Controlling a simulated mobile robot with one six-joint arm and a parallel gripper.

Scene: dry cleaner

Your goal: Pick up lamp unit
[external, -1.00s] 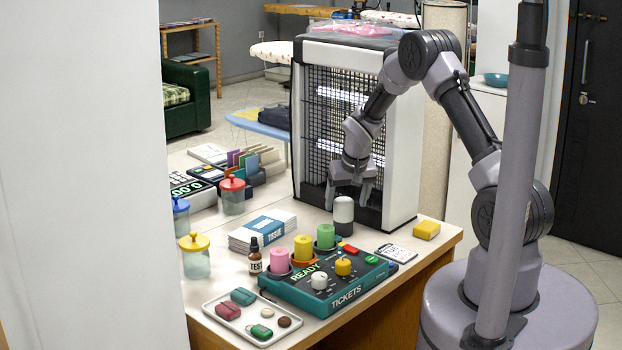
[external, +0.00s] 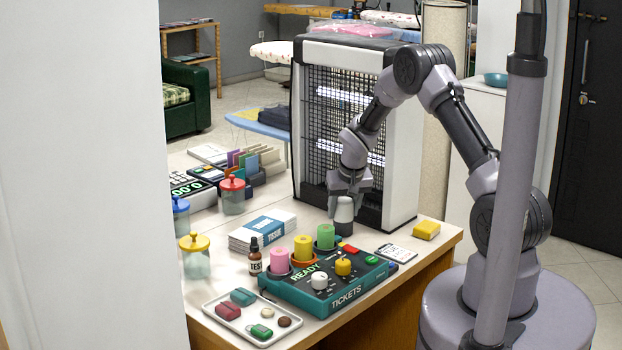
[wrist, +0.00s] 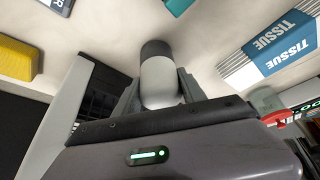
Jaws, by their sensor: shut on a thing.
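The lamp unit, which I take to be the small upright cylinder (external: 344,210) with a white top and a dark grey base, is on the white counter in front of the large mesh-fronted cabinet. My gripper (external: 346,199) points down over it, its fingers shut on the white part. In the wrist view the white body of the lamp unit (wrist: 160,80) sits between the two fingers, with its dark base towards the counter. The base looks to be on or very near the counter; I cannot tell which.
The mesh-fronted cabinet (external: 408,150) stands close behind my gripper. The teal ticket box (external: 330,295) with coloured rolls is in front. A yellow block (external: 426,230) and a small card (external: 396,253) lie to the right. Tissue packs (external: 262,232) lie to the left.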

